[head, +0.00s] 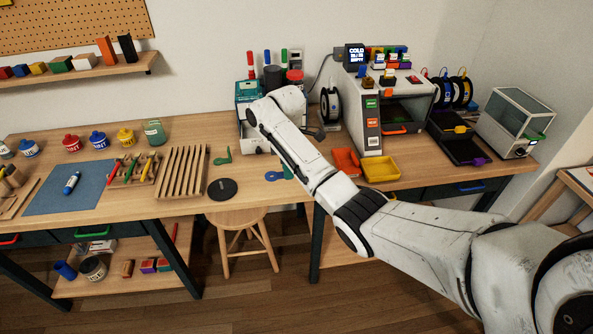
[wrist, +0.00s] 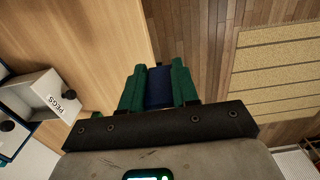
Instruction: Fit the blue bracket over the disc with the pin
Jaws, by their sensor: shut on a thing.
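The blue bracket (head: 273,176) shows at the front edge of the table, to the left of my arm. My gripper (head: 287,172) has green fingers, partly hidden behind my arm. In the wrist view my gripper (wrist: 160,72) is shut on the blue bracket (wrist: 158,90), which sits between the two green fingers. A black disc (head: 222,189) lies flat near the table's front edge, to the left of the bracket and apart from it.
A green bracket (head: 222,158) lies behind the disc. A slatted wooden rack (head: 181,172) stands left of the disc. A white PEGS drawer (wrist: 52,94) shows in the wrist view. A stool (head: 240,218) stands below the edge.

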